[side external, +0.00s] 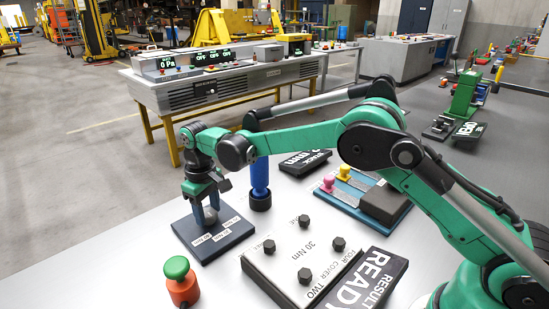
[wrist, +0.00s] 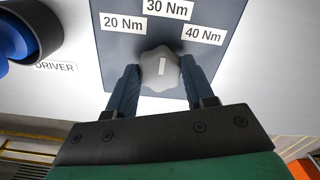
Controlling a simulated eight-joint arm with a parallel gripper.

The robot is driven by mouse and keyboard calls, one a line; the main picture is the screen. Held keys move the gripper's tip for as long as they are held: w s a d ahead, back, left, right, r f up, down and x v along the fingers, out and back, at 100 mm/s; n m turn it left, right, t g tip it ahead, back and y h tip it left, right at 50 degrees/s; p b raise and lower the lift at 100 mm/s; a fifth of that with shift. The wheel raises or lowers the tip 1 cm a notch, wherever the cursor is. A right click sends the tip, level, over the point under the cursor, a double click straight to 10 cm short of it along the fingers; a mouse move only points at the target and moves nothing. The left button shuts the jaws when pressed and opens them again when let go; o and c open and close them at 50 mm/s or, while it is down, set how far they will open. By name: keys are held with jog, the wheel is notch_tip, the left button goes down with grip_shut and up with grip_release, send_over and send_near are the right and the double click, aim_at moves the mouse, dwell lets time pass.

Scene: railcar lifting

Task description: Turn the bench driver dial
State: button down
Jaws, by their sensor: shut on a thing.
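The bench driver dial is a light grey lobed knob (wrist: 160,70) on a dark blue plate (wrist: 115,48). White labels read 20 Nm, 30 Nm and 40 Nm, and the white mark on the knob points up toward 30 Nm in the wrist view. In the side external view the knob (side external: 210,215) sits on the plate (side external: 185,229), partly hidden by my gripper. My gripper (wrist: 160,78) is shut on the knob, one finger at each side; it also shows in the side external view (side external: 206,203).
A blue cylindrical driver (side external: 260,178) stands close to the right of the plate. A grey block with several dark bolts (side external: 285,268) and a READY sign (side external: 372,278) lie nearer. A green-topped orange button (side external: 181,284) stands at the front left. Bare bench lies left of the plate.

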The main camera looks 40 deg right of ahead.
aim_at(208, 212)
jog(key=shift+c, duration=1.6)
grip_release()
jog(key=shift+r, duration=2.85)
jog(key=s+d+r+m+t, duration=0.3)
jog(key=s+d+r+t, duration=0.35)
jog(key=s, duration=0.65)
jog(key=s+d+f, duration=0.1)
jog(key=s+d, duration=0.2)
jog(key=s, duration=0.3)
jog(key=shift+d+f+m+t, duration=0.2)
jog(key=shift+d+m+t, duration=0.05)
jog(key=shift+m+t, duration=0.1)
